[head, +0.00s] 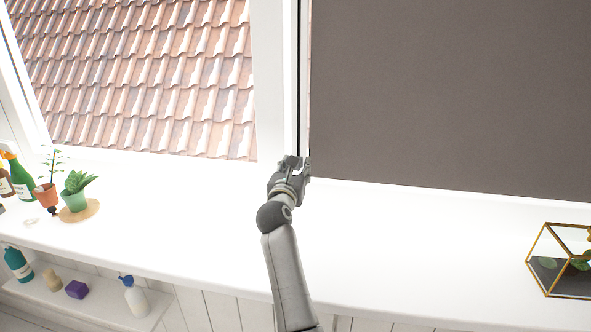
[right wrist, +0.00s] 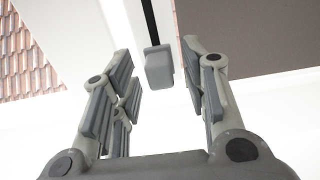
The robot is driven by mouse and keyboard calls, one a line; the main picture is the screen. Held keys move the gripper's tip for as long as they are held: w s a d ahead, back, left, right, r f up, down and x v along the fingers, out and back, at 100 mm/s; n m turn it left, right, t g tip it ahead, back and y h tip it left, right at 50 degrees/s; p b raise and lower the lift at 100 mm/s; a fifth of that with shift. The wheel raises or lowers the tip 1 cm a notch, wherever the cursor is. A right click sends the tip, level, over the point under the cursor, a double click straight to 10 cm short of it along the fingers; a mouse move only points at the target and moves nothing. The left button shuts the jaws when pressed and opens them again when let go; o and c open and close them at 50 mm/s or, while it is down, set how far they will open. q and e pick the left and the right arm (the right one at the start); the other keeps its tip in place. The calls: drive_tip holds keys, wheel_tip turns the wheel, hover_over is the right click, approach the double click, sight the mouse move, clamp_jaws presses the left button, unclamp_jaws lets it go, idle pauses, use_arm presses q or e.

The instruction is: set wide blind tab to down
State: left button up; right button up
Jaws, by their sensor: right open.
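The wide blind (head: 450,90) is a dark grey-brown sheet covering the right window down close to the sill. A narrow dark track (head: 303,80) runs up along its left edge. In the right wrist view a small grey rounded tab (right wrist: 159,67) sits at the lower visible end of the track (right wrist: 149,20). My right gripper (head: 296,163) is at the foot of the track in the head view, hiding the tab there. In the right wrist view its open fingers (right wrist: 159,75) stand either side of the tab, with visible gaps. My left gripper is out of view.
Potted plants (head: 77,190) and spray bottles (head: 20,178) stand at the sill's left end. A brass-edged glass terrarium (head: 560,262) is at the right. A lower shelf (head: 100,305) holds several small items. The white sill (head: 420,240) is clear between.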

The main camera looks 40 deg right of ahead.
sight(298, 128)
wheel_tip(298, 128, up, 10)
drive_tip(key=shift+f, duration=0.1)
idle(0.7)
